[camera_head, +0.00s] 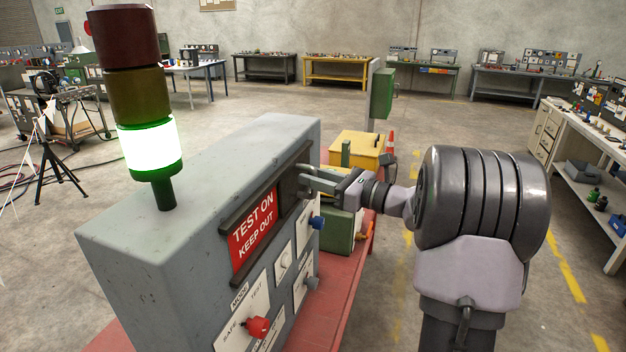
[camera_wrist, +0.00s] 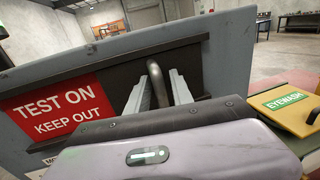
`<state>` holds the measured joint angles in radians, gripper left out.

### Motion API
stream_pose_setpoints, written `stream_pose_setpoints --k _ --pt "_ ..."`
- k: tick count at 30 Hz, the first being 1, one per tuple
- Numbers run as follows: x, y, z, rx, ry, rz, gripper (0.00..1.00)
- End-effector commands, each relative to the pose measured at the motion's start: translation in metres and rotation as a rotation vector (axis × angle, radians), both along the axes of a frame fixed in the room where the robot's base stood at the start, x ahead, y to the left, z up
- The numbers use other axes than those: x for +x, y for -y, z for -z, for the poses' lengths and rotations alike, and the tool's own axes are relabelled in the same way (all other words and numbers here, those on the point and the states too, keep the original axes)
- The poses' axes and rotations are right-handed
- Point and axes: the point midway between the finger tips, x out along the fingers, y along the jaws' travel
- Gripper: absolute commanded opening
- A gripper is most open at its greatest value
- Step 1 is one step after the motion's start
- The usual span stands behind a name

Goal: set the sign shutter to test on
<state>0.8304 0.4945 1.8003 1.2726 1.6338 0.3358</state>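The red sign reading "TEST ON KEEP OUT" (camera_head: 254,232) shows uncovered on the front of the grey cabinet (camera_head: 190,200). It also shows in the wrist view (camera_wrist: 55,107). The dark shutter (camera_head: 290,190) is at the right end of the sign's rails, beside the red face. A bent metal handle (camera_wrist: 155,75) stands out from the shutter. My gripper (camera_head: 312,180) is at the shutter. In the wrist view its two pale fingers (camera_wrist: 160,88) are apart, one on each side of the handle. A narrow gap shows between the handle and the right finger.
A stack light (camera_head: 148,148), lit green, stands on the cabinet. A yellow eyewash box (camera_wrist: 290,103) sits to the right. The aisle floor to the right is clear.

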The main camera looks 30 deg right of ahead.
Motion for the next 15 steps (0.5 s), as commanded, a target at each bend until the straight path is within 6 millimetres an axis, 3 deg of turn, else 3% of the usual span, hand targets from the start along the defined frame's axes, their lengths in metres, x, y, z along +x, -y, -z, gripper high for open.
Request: stream_pose_setpoints --k 15 --pt "-0.0021 -0.0003 0.0015 -0.001 -0.004 -0.003 0.36"
